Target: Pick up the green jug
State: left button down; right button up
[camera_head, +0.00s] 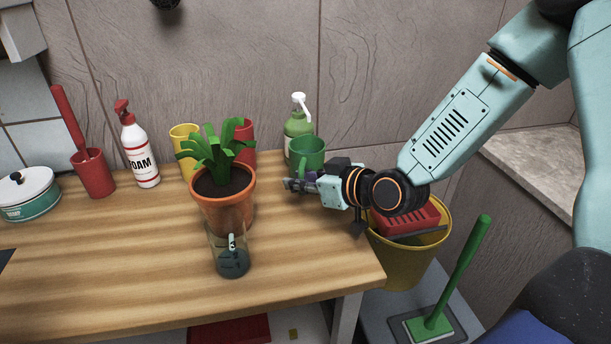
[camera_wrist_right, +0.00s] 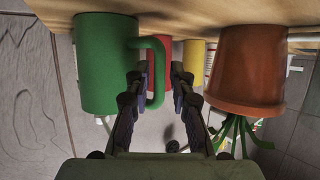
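The green jug (camera_head: 310,147) stands upright on the wooden table near its back right, in front of a green pump bottle. My right gripper (camera_head: 292,184) is at the jug's near side, low by its handle. The right wrist view is upside down; there the jug (camera_wrist_right: 103,65) is on the left with its handle (camera_wrist_right: 160,62) towards the middle. The right gripper (camera_wrist_right: 160,80) is open there, its fingers apart. The handle shows between the fingers, closer to the left one; I cannot tell if they touch. My left gripper is not in view.
A potted plant (camera_head: 224,207) stands left of the gripper, behind a dark glass (camera_head: 230,258). Red (camera_head: 246,136) and yellow (camera_head: 180,134) mugs and the pump bottle (camera_head: 298,124) stand at the back. A yellow bucket (camera_head: 405,262) is beyond the table's right edge. The front right tabletop is clear.

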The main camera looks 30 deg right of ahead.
jog(key=shift+d, duration=0.1)
jog(key=shift+w, duration=0.1)
jog(key=shift+c, duration=0.8)
grip_shut()
